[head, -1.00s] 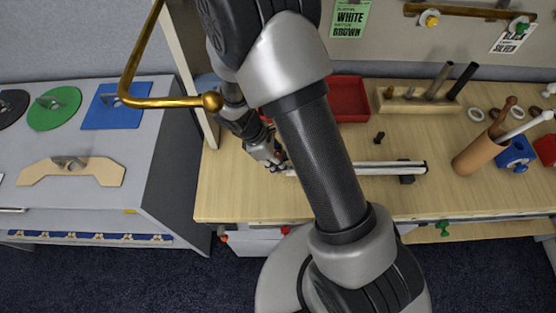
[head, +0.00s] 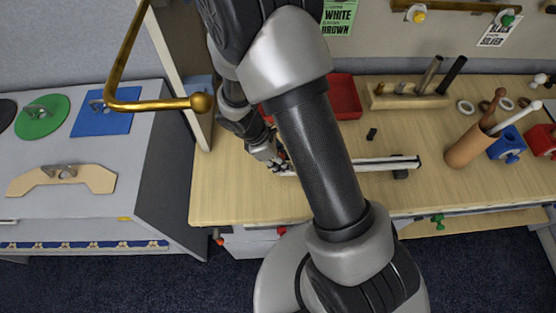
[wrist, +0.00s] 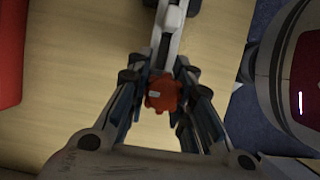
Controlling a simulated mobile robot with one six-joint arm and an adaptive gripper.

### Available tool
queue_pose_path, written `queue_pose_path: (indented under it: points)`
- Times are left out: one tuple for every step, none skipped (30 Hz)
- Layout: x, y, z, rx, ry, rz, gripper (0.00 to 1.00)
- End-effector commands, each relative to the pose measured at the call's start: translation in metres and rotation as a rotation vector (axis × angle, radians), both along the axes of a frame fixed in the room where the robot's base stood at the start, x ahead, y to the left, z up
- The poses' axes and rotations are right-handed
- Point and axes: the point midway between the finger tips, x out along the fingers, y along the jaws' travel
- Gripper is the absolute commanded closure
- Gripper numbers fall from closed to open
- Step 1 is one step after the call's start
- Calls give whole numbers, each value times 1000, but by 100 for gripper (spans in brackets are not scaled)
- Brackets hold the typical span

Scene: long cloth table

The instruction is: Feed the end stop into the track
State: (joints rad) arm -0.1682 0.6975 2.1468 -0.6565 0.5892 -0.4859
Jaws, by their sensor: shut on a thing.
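The track (head: 388,163) is a long pale rail with a dark slot, lying on the wooden table; my arm hides its middle in the head view. In the wrist view the track (wrist: 172,25) runs up from just ahead of my gripper. My gripper (wrist: 163,98) is shut on the end stop (wrist: 163,95), a red knobbed piece with a small pale mark, at the track's near end. I cannot tell whether the end stop sits inside the slot. In the head view my gripper (head: 279,163) is at the track's left end, and the end stop is mostly hidden.
A red bin (head: 345,98), a wooden block with upright rods (head: 410,98) and a small black piece (head: 372,134) lie behind the track. A tan cup with sticks (head: 467,148) and a blue block (head: 507,143) stand right. The bare table front (head: 250,208) is clear.

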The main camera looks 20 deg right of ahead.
Motion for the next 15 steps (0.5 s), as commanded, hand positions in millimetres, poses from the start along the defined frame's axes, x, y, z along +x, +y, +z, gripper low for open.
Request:
queue_pose_path:
  points:
    - [-1, -1, 0, 0, 0, 0, 99]
    - [-1, -2, 0, 0, 0, -1, 99]
    - [-1, -3, 0, 0, 1, -1, 99]
    - [-1, -4, 0, 0, 1, -1, 99]
    - [-2, -5, 0, 0, 1, -1, 99]
    - [-2, -6, 0, 0, 1, -1, 99]
    - [-2, -7, 0, 0, 0, -2, 99]
    - [-2, -7, 0, 0, 0, -2, 99]
    - [-3, -8, 0, 0, 0, -2, 99]
    - [-3, -9, 0, 0, 0, -2, 99]
    - [-3, -10, 0, 0, 0, -2, 99]
    - [-3, -11, 0, 0, 0, -2, 99]
    - [-3, -11, 0, 0, 0, -2, 99]
    - [-4, -12, 0, 0, 0, -1, 99]
    - [-4, -13, 0, 0, 0, -1, 99]
